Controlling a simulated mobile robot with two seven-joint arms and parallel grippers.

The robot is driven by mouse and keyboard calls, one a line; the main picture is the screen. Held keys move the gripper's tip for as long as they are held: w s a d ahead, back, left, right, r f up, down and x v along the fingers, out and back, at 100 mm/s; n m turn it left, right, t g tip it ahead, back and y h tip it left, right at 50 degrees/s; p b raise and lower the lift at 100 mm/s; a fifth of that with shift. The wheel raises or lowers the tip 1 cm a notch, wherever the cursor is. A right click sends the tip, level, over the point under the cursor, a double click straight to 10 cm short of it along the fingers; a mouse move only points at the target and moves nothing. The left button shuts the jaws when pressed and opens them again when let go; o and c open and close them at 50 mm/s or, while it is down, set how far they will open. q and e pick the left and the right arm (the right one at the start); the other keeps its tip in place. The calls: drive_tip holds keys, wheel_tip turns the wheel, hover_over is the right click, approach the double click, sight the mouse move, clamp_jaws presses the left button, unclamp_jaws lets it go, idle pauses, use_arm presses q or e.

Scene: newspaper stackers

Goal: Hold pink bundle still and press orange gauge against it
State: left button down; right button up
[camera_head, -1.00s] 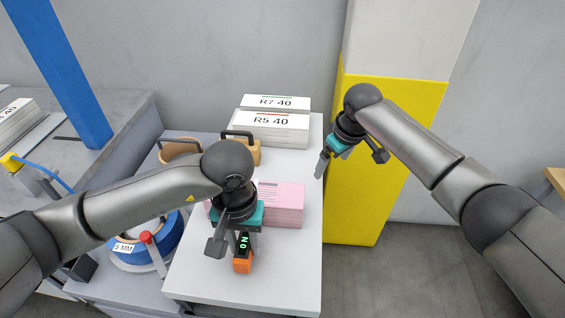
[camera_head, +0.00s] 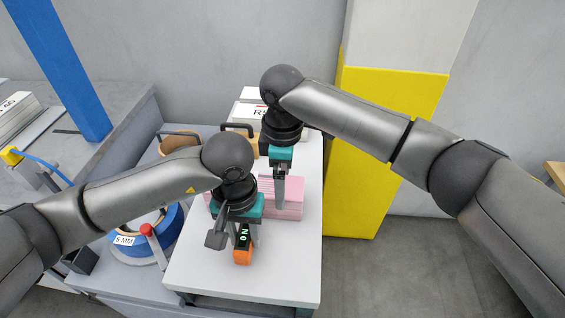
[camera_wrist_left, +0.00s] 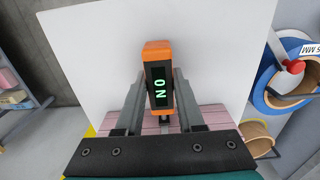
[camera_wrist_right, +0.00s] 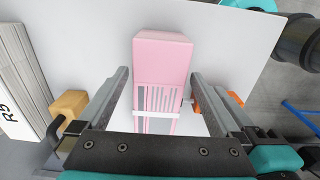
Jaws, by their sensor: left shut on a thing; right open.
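The pink bundle (camera_head: 290,200) lies on the white table (camera_head: 240,293), with a pale band across it. My right gripper (camera_head: 280,205) is above the bundle. In the right wrist view its open fingers stand on either side of the bundle (camera_wrist_right: 162,60), with the bundle between them in the picture; I cannot tell whether they touch it. My left gripper (camera_head: 241,240) is shut on the orange gauge (camera_head: 243,257), whose dark display reads "NO" in green. In the left wrist view the gauge (camera_wrist_left: 157,50) sits between the fingers, with the pink bundle just behind it.
A blue spool (camera_head: 150,250) with a red-tipped lever is at the left. A yellow panel (camera_head: 385,110) stands beyond the right edge. The table's front is clear.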

drive_tip(key=shift+f, duration=2.6)
drive_tip(key=shift+c, duration=0.4)
clamp_jaws()
use_arm(q)
drive_tip(key=shift+w, duration=0.35)
drive_tip(key=shift+w, duration=0.3)
use_arm(e)
drive_tip(key=shift+s+a, duration=0.15)
use_arm(q)
drive_tip(key=shift+s, duration=2)
